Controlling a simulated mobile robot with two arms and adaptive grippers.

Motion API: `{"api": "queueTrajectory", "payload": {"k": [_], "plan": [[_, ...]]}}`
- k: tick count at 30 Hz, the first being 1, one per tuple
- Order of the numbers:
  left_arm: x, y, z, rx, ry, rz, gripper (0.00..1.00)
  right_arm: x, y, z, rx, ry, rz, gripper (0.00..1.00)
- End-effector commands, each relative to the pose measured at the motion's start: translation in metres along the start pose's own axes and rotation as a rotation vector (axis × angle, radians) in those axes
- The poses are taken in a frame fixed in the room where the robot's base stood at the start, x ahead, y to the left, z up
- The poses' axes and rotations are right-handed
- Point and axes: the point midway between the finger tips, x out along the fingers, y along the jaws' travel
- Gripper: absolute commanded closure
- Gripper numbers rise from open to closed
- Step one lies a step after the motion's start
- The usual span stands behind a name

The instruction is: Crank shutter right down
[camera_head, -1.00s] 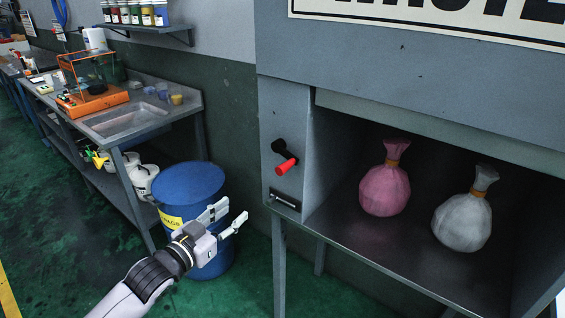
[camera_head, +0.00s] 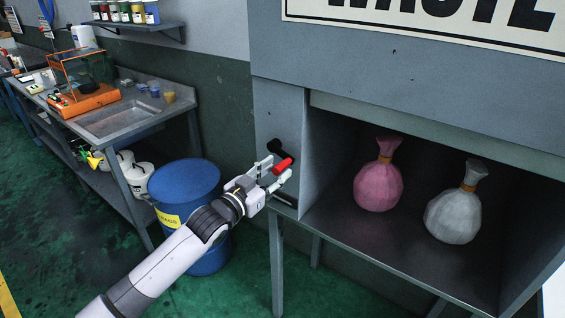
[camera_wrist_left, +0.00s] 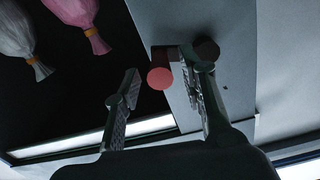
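The shutter crank has a black arm (camera_head: 281,148) and a red handle (camera_head: 283,166), on the grey panel left of the cabinet opening. The shutter's lower edge (camera_head: 420,122) shows along the top of the opening, which stands open. My left gripper (camera_head: 277,170) is open at the crank, its fingers apart near the red handle. In the left wrist view the red handle (camera_wrist_left: 160,78) shows end-on between the spread fingers (camera_wrist_left: 160,90), closer to the right one. Whether a finger touches it, I cannot tell. My right gripper is not in view.
A pink bag (camera_head: 379,182) and a grey-white bag (camera_head: 455,212) stand inside the cabinet. A blue drum (camera_head: 185,182) stands below left, behind my left arm. A steel sink bench (camera_head: 118,120) runs along the wall at left.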

Motion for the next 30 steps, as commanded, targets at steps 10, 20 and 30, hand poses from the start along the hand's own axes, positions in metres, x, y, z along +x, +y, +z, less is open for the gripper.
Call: {"api": "queueTrajectory", "payload": {"k": [10,20,30], "plan": [[0.034,0.000,0.000,0.001,0.000,0.000,0.62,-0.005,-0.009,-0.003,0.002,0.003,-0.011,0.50],[0.036,0.000,0.000,0.001,0.001,0.000,0.62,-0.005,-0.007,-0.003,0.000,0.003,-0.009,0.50],[0.036,0.000,0.000,0.001,0.000,0.000,0.85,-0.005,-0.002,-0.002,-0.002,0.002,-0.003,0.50]]}}
